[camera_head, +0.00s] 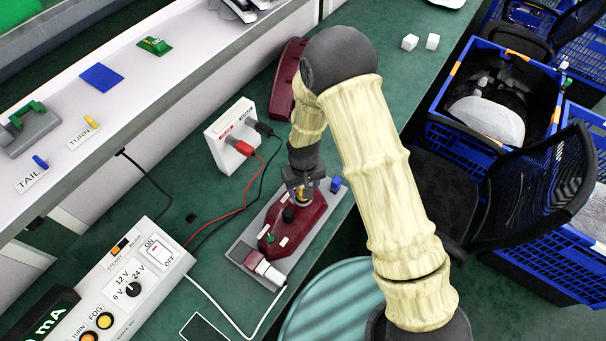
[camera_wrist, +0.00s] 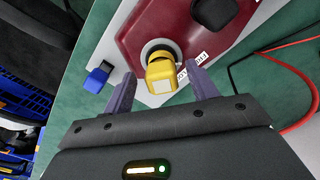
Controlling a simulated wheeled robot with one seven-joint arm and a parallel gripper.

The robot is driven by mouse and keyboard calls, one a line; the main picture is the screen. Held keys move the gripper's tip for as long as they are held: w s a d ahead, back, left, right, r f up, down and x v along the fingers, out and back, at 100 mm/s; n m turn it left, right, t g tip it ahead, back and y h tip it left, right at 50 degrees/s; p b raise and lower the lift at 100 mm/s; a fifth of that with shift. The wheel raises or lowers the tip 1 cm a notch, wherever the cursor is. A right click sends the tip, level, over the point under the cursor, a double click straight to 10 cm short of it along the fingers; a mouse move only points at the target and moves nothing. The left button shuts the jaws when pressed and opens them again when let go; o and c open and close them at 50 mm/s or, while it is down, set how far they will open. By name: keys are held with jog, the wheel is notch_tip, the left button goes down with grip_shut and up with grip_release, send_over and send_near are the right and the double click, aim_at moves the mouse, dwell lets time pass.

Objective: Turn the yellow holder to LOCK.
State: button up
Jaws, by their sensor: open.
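The yellow holder (camera_wrist: 162,72) sits in a round socket on the dark red tail lamp (camera_wrist: 140,25) in the wrist view. A label beside it is partly hidden, so I cannot read the holder's turn position. My gripper (camera_wrist: 158,92) is open, with one finger on each side of the holder and gaps between. In the head view my gripper (camera_head: 303,188) is over the far end of the red lamp (camera_head: 307,222), and little of the yellow holder shows there.
A blue holder (camera_wrist: 97,79) is beside the lamp on the grey fixture plate (camera_head: 240,247). A red plug and cable (camera_head: 243,148) run from a white box (camera_head: 222,135) behind. A control box (camera_head: 125,285) stands front left. Blue crates (camera_head: 500,90) and a chair are at right.

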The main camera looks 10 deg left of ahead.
notch_tip(320, 180, up, 17)
jog(key=b, duration=0.2)
dwell(0.4)
dwell(0.7)
